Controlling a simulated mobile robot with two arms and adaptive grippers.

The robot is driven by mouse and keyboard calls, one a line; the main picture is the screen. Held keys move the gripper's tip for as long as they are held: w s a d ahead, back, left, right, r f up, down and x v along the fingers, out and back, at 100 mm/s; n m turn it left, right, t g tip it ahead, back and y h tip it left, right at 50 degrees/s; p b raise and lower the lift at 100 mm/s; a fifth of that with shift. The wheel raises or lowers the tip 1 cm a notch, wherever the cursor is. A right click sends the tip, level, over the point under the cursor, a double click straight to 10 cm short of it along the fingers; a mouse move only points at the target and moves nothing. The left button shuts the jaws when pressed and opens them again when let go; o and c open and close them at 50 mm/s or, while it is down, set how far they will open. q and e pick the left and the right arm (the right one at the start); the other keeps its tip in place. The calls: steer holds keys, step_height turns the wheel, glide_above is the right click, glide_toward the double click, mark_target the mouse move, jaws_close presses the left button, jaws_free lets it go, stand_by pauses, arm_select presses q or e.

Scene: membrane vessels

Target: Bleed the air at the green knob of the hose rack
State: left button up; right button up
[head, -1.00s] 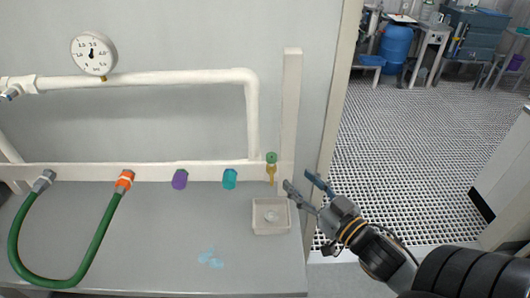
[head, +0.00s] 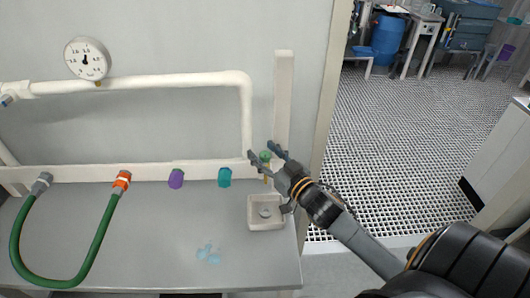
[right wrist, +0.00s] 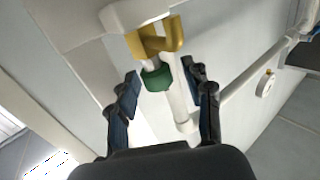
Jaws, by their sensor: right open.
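The green knob (head: 265,156) sits on a small brass valve at the right end of the rack's lower white rail (head: 120,173). In the right wrist view the green knob (right wrist: 157,78) hangs from the brass valve (right wrist: 155,38), between and a little beyond my fingertips. My right gripper (head: 267,153) is open around the knob's position; in the right wrist view its two fingers (right wrist: 163,82) stand apart on either side, with gaps to the knob. A small white tray (head: 266,226) stands on the bench under the valve. My left gripper is not in view.
A purple cap (head: 176,178) and a teal cap (head: 224,177) sit on the rail left of the valve. A green hose (head: 75,280) loops over the grey bench (head: 130,240). A pressure gauge (head: 87,58) is above.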

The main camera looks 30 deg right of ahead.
jaws_close()
